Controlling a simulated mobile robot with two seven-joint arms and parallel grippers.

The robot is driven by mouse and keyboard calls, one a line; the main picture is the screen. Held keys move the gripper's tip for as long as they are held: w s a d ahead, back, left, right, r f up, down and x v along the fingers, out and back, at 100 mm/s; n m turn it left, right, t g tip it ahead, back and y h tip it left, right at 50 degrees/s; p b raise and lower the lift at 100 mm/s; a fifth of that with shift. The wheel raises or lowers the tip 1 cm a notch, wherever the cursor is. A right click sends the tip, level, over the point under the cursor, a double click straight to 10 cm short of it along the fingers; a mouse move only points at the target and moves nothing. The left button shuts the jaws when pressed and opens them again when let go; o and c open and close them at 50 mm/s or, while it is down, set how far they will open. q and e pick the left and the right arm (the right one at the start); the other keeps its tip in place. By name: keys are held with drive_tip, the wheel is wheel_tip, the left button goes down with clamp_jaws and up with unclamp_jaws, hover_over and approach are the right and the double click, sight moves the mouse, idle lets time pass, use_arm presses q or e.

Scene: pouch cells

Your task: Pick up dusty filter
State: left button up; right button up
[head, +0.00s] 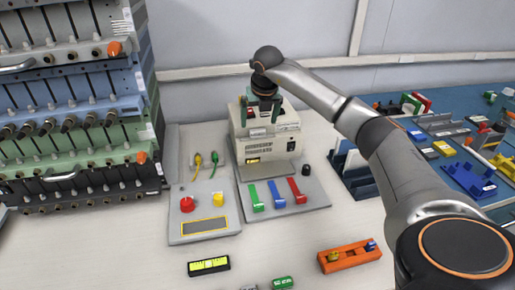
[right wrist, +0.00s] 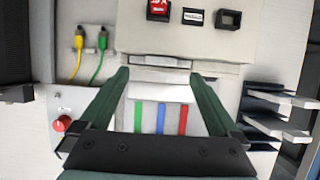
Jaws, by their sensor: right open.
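My right gripper (head: 264,108) is in front of the upper part of a beige machine (head: 286,150). In the right wrist view its two green fingers (right wrist: 158,82) are apart, with nothing clearly held between them. Ahead of the fingertips is a pale slot-like opening (right wrist: 160,62) in the machine's face, with a light grey panel below it. A dusty filter cannot be made out for certain; it may be the pale piece at this opening. In the head view the gripper and arm hide part of the machine's top. My left gripper is not in view.
Green, blue and red levers (head: 274,195) stand on a plate before the machine. A button panel (head: 204,212) and yellow and green plugs (head: 206,162) are to the left. Stacked racks (head: 75,100) fill the far left. An orange block (head: 348,257) lies in front; a blue parts mat (head: 460,170) is right.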

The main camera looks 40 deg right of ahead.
sight(258, 131)
drive_tip(key=x, duration=0.5)
drive_tip(key=shift+s, duration=0.15)
clamp_jaws()
idle(0.6)
